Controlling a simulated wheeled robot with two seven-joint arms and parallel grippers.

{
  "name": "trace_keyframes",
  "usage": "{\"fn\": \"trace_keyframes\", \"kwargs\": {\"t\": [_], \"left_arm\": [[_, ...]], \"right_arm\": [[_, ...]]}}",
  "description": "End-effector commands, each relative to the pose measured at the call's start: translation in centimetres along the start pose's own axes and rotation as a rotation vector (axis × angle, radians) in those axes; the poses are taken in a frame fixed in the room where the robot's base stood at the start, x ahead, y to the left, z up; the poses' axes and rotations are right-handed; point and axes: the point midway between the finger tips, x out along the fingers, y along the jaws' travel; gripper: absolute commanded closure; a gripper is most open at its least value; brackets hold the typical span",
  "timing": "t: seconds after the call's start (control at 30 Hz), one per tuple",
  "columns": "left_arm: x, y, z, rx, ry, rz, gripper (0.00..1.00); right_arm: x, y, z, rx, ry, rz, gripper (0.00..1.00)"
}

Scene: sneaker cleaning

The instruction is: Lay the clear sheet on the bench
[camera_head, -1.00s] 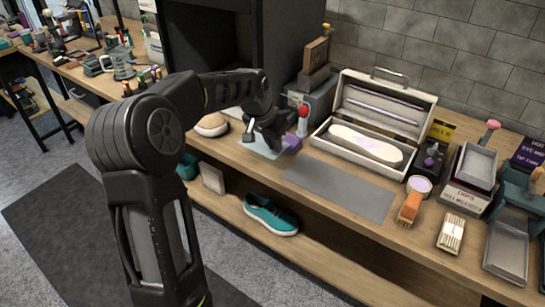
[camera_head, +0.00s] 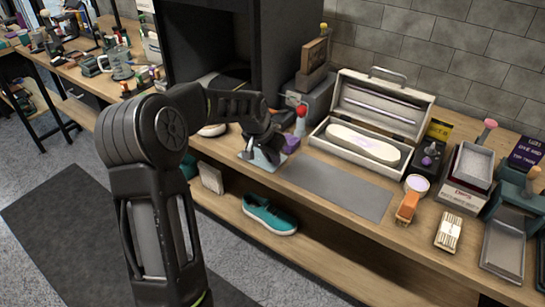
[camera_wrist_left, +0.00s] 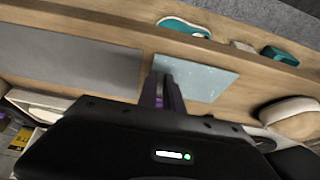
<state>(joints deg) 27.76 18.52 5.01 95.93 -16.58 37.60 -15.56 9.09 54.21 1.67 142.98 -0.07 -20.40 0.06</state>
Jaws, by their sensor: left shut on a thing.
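The clear sheet (camera_wrist_left: 200,80) is a pale, see-through rectangle in the left wrist view, beside the grey mat (camera_wrist_left: 75,62). In the head view part of the sheet (camera_head: 262,159) shows under my left gripper (camera_head: 266,150). The gripper is shut on the sheet's edge, and its fingers (camera_wrist_left: 168,92) reach that edge in the wrist view. The sheet is low over the bench (camera_head: 408,238), close to its front edge; I cannot tell whether it touches the wood. My right gripper is out of view.
An open white case (camera_head: 365,143) holds a pale sole shape. A white cup (camera_head: 418,184), an orange brush (camera_head: 407,208) and trays (camera_head: 503,250) stand to the right. A teal shoe (camera_head: 270,215) is on the lower shelf. The grey mat (camera_head: 335,190) is bare.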

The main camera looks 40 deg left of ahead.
Motion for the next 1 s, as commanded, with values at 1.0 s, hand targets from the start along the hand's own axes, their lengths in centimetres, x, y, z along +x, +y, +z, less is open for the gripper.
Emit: {"fn": "trace_keyframes", "kwargs": {"t": [1.0], "left_arm": [[-3.8,0.0,-0.1,0.001,0.004,-0.002,0.68]], "right_arm": [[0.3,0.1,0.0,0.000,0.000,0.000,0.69]]}}
